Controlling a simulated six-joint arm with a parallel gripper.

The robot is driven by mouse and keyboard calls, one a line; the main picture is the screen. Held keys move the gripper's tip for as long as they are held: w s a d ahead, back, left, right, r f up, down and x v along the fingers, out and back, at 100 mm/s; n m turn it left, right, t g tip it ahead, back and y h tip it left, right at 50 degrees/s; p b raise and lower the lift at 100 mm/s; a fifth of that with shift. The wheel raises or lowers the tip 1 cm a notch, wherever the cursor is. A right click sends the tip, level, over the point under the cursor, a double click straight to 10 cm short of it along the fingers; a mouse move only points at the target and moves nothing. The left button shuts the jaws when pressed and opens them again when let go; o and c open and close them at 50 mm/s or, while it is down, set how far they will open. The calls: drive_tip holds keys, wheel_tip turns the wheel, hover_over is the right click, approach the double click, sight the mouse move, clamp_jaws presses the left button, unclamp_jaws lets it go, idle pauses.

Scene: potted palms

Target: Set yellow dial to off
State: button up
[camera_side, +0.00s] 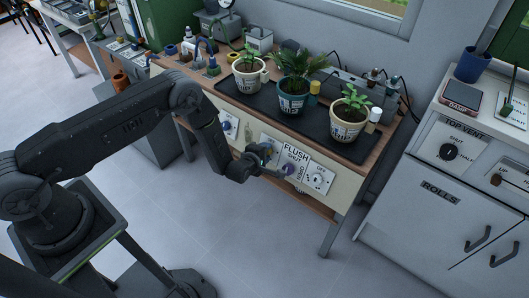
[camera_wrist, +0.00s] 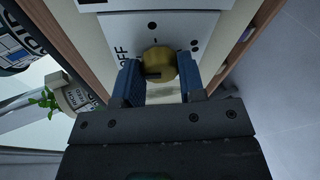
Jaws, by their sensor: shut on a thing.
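The yellow dial (camera_wrist: 161,60) sits on a white plate (camera_wrist: 178,24) in the wrist view, between the two blue fingers of my gripper (camera_wrist: 157,78). The fingers are shut on its sides. A dark mark shows on the dial's lower left part, but I cannot tell exactly where it points. The word OFF is printed to the left of the dial, with dots above and to the upper right. In the side view my gripper (camera_side: 270,172) is at the bench's front panel, and the yellow dial cannot be made out there.
The front panel also carries a blue dial (camera_side: 226,125), a purple knob (camera_side: 289,169) beside the FLUSH plate (camera_side: 296,155), and a white dial (camera_side: 317,178). Potted plants stand on the black tray (camera_side: 310,136) above. The floor before the bench is clear.

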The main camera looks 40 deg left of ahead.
idle(0.3)
drive_tip(key=o, duration=0.9)
drive_tip(key=v, duration=1.3)
drive_tip(key=shift+s+r, duration=0.25)
drive_tip(key=shift+s, duration=0.1)
